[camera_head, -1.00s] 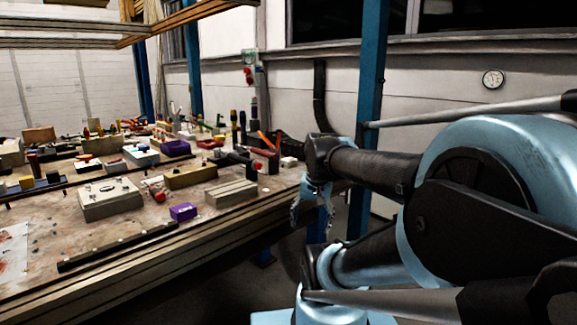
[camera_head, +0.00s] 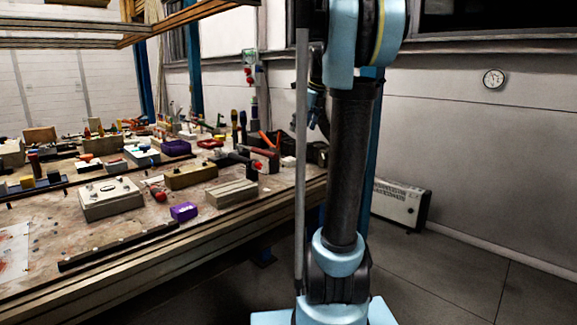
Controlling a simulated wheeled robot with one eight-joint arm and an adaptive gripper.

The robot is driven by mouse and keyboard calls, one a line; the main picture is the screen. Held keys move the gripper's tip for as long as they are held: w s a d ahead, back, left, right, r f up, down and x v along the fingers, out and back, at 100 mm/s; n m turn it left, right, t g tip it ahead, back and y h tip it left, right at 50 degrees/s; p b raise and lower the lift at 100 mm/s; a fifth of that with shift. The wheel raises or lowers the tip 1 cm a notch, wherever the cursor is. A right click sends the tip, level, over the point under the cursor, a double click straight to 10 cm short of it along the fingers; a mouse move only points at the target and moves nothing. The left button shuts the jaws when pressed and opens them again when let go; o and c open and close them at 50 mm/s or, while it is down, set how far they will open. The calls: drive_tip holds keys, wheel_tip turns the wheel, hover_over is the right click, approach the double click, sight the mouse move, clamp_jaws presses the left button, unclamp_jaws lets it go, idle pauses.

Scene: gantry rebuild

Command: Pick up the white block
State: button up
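A small white block (camera_head: 288,161) lies near the right end of the workbench, beside dark tools. Other pale pieces lie on the bench, so I cannot tell for sure which one is the white block of the task. A small dark and blue part at the end of my arm, probably my gripper (camera_head: 317,112), shows just left of my upright arm link. It is mostly hidden behind the arm and is above the bench surface, apart from the small white block. Its fingers cannot be made out.
The cluttered workbench (camera_head: 150,245) fills the left. A pale box (camera_head: 110,203), a purple block (camera_head: 184,211), a beige block (camera_head: 231,193) and a tan block (camera_head: 191,177) stand near its front. A wooden beam frame (camera_head: 75,42) hangs above. Open floor lies at the right.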

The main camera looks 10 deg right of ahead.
drive_tip(key=w+m, duration=0.1)
drive_tip(key=w, duration=0.1)
hover_over(290, 159)
drive_tip(key=s+d, duration=0.2)
drive_tip(key=shift+m, duration=0.3)
wheel_tip(290, 159, down, 10)
drive_tip(key=shift+f, duration=0.15)
drive_tip(key=shift+x, duration=2.6)
drive_tip(key=shift+w+a, duration=0.1)
drive_tip(key=shift+a, duration=0.05)
drive_tip(key=c, duration=1.2)
